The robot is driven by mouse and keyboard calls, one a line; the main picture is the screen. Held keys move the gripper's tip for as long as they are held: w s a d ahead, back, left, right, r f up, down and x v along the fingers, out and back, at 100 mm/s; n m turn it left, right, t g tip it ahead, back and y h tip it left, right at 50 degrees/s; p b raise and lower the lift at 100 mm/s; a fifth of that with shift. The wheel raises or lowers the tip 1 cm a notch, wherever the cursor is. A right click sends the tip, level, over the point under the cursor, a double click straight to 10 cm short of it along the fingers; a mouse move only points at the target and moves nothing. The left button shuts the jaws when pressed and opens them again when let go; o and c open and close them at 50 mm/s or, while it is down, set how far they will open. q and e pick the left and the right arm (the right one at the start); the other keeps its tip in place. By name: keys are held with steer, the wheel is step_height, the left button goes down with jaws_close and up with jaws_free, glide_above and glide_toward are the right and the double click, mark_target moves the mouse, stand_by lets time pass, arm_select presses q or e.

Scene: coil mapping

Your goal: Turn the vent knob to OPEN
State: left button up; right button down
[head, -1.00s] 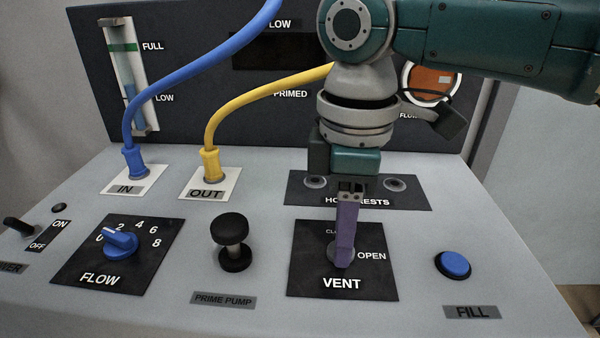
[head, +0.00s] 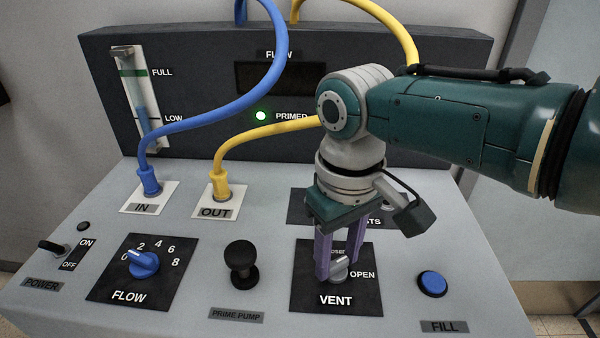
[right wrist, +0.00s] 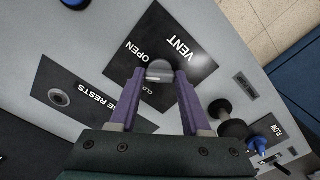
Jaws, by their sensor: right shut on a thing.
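The vent knob (head: 339,269) is a grey round knob with a raised grip, on the black VENT plate (head: 308,290). Its grip points up and to the right in the head view, between the partly hidden CLOSED label and the OPEN label (head: 362,275). My right gripper (head: 337,266) reaches down from above, with one purple finger on each side of the knob, and is shut on it. The right wrist view shows the knob (right wrist: 160,70) between the fingertips. My left gripper is in neither view.
The black prime pump knob (head: 241,262) stands left of the vent plate, and the blue FILL button (head: 432,284) is to the right. Farther left is the blue FLOW dial (head: 143,263). Blue (head: 225,112) and yellow (head: 262,130) hoses rise behind. The PRIMED lamp (head: 261,116) glows green.

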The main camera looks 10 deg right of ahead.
mark_target(337, 261)
steer(key=m+p, duration=0.1)
steer(key=m, duration=0.2)
steer(key=shift+m, duration=0.3)
steer(key=shift+m+p, duration=0.35)
steer(key=shift+m, duration=1.45)
steer(key=shift+c, duration=1.8)
jaws_free()
step_height(337, 261, up, 10)
steer(key=p, duration=0.6)
